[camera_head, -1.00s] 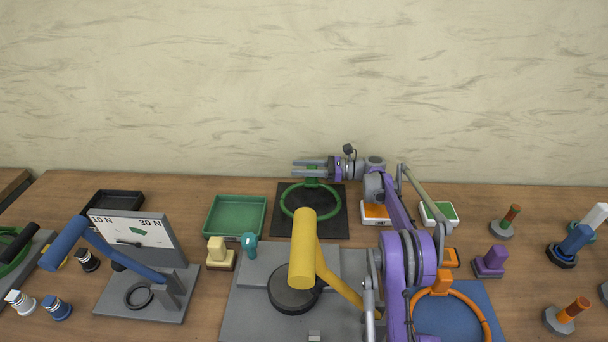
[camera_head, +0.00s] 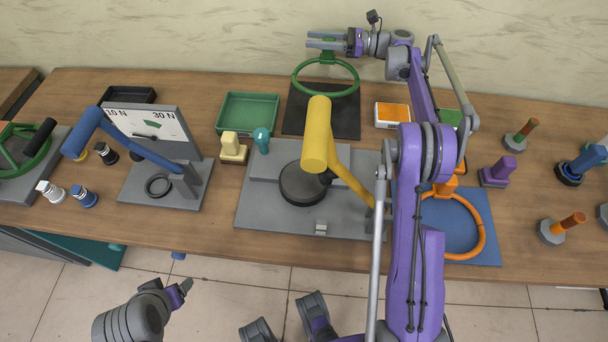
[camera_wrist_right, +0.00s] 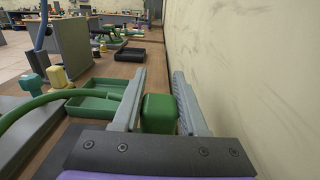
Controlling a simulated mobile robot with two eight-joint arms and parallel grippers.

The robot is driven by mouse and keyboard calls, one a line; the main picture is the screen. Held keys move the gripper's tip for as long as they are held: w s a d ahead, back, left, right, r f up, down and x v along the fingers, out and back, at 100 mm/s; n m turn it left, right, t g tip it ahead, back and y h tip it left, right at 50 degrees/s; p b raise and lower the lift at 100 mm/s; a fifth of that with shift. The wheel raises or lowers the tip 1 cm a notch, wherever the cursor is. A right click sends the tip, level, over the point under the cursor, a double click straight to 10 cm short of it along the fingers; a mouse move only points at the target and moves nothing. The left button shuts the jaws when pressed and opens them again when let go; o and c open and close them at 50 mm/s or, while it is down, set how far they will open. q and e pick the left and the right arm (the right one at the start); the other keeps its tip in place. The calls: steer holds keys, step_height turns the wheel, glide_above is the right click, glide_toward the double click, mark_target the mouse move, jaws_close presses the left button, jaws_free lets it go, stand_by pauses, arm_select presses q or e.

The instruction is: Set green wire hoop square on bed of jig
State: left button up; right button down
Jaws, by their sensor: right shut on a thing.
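The green wire hoop (camera_head: 297,88) has a green block grip (camera_head: 327,59). My right gripper (camera_head: 326,41) is shut on this block, which shows between the fingers in the right wrist view (camera_wrist_right: 158,113). The hoop hangs in the air above the back of the black mat (camera_head: 313,121). The jig is a grey base (camera_head: 265,213) with a dark round bed (camera_head: 303,186). A thick yellow handle (camera_head: 318,135) leans over the bed and covers part of it. The hoop is behind the jig, apart from it. Part of my left arm shows at lower left; its jaw state is unclear.
A green tray (camera_head: 247,113) and orange-topped box (camera_head: 392,113) flank the mat. A cream block (camera_head: 233,149) and teal knob (camera_head: 262,138) stand by the jig's left edge. An orange hoop (camera_head: 481,238) lies on a blue mat at right. The wall is close behind the gripper.

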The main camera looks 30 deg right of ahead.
steer(key=s+a+r+p, duration=0.1)
steer(key=s+a+p, duration=0.2)
steer(key=s+a, duration=0.5)
steer(key=s+a+r+p, duration=0.1)
steer(key=s+a+p, duration=0.2)
steer(key=s+a, duration=0.5)
steer(key=s, duration=0.5)
steer(key=shift+s+a+r, duration=0.2)
steer(key=shift+s+a, duration=0.05)
steer(key=shift+a, duration=0.1)
steer(key=shift+f+b, duration=2.1)
steer(key=shift+f, duration=0.4)
